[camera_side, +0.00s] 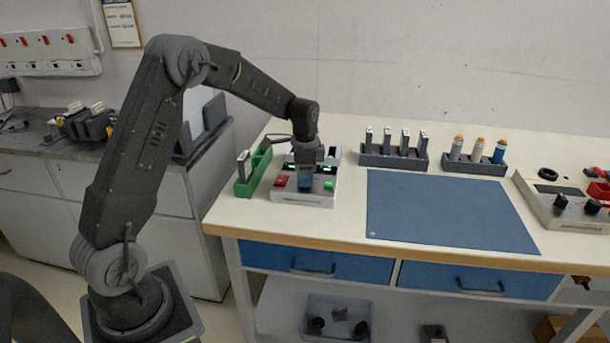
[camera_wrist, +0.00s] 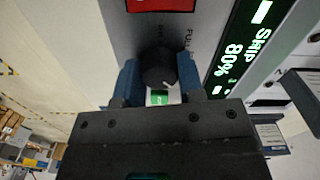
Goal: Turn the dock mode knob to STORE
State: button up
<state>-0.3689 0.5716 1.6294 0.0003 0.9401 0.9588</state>
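The dock (camera_side: 326,195) is a light grey box on the bench with red and green parts and lit green displays. My gripper (camera_side: 305,184) is lowered over its front part and hides the knob in the side view. In the wrist view, a round black knob (camera_wrist: 159,66) sits between the two blue fingertips of my gripper (camera_wrist: 160,80), one on each side. Whether the fingers press on the knob or only stand around it, I cannot tell. A green and white patch (camera_wrist: 159,97) shows just below the knob. The knob's setting is not readable.
A display (camera_wrist: 236,50) on the dock reads "Skip 80%". A green holder (camera_side: 252,176) stands left of the dock. Racks with white modules (camera_side: 393,157) and capped cylinders (camera_side: 475,165) stand behind a clear blue mat (camera_side: 445,211). Another panel (camera_side: 570,205) sits far right.

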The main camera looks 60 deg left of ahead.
jog(key=c, duration=0.4)
jog(key=shift+n, duration=0.4)
jog(key=n, duration=0.3)
jog(key=shift+n, duration=2.5)
jog(key=o, duration=0.9)
jog(key=shift+o, duration=0.2)
